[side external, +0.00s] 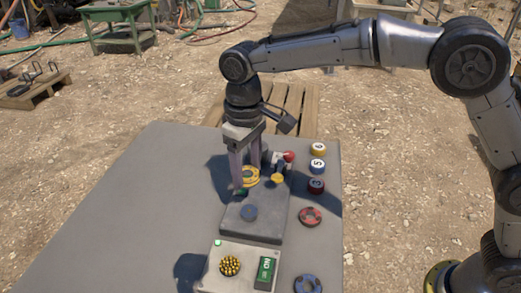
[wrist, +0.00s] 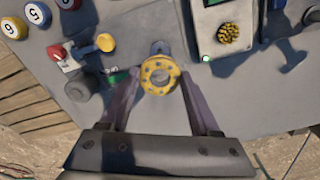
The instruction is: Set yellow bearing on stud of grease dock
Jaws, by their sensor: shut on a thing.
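The yellow bearing (side external: 251,180) is a ring with small dark dots around its face. It also shows in the wrist view (wrist: 147,75), lying flat between my fingers. My gripper (side external: 246,182) points down and is shut on the bearing, one finger on each side; it also shows in the wrist view (wrist: 159,80). The bearing is at the far part of a dark grey block (side external: 266,222), which looks like the grease dock. A blue-grey round spot (side external: 249,213) is on the block's near part. I cannot tell whether a stud is inside the bearing's hole.
A red knob (side external: 289,156) and a yellow knob (side external: 277,177) stand close right of my gripper. Numbered yellow, blue and dark red pieces (side external: 317,166), a red ring (side external: 310,216) and a blue ring (side external: 307,285) lie right. A control box (side external: 240,254) is in front. The table's left is clear.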

